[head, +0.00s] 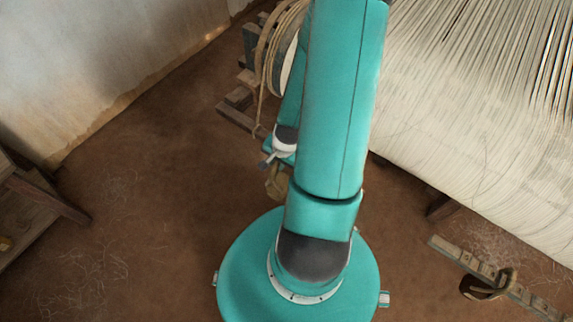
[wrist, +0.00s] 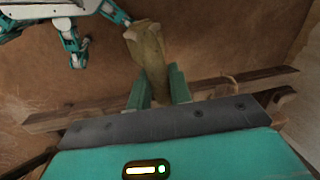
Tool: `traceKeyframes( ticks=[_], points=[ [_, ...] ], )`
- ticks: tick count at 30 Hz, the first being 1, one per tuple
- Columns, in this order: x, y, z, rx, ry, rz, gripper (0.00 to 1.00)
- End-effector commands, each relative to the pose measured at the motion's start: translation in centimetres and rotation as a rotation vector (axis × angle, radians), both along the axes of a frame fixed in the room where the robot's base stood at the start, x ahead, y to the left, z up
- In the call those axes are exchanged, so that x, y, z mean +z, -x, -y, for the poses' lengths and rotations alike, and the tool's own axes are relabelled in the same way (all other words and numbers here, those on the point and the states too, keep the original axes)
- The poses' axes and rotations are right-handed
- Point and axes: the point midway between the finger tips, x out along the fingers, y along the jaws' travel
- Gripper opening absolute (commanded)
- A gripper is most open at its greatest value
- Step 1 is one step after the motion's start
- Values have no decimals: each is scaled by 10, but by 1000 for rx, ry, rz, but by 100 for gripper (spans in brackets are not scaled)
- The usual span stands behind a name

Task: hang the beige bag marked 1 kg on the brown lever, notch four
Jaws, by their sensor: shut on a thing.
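My gripper (wrist: 159,84) is shut on a beige-brown bag (wrist: 147,47), seen between its two teal fingers in the wrist view. In the head view the bag (head: 277,183) hangs just under my gripper (head: 272,160), over the brown floor and left of my arm. No marking on the bag is readable. A notched brown wooden bar (head: 532,300), which looks like the lever, lies at the lower right of the head view, well apart from the bag. A dark brown loop or strap (head: 487,286) sits around or against it; I cannot tell which.
The loom's pale warp sheet (head: 470,130) fills the upper right. A wooden frame with a rope-wound wheel (head: 283,50) stands behind my arm. A wooden beam (wrist: 240,84) crosses behind the fingers in the wrist view. A bench (head: 30,205) is at left. The floor between is clear.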

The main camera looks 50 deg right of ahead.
Motion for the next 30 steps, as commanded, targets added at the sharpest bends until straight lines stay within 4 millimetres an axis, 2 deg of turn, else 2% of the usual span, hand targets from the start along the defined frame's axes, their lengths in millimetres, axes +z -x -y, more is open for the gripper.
traceKeyframes(
  ticks=[3,8,16,30],
  points=[
    [5,20,5,-86,3,-2,0],
    [8,31,6,-142,6,-2,0],
    [6,31,14,-150,5,-2,0],
    [1,28,42,-148,5,-2,0]
  ],
)
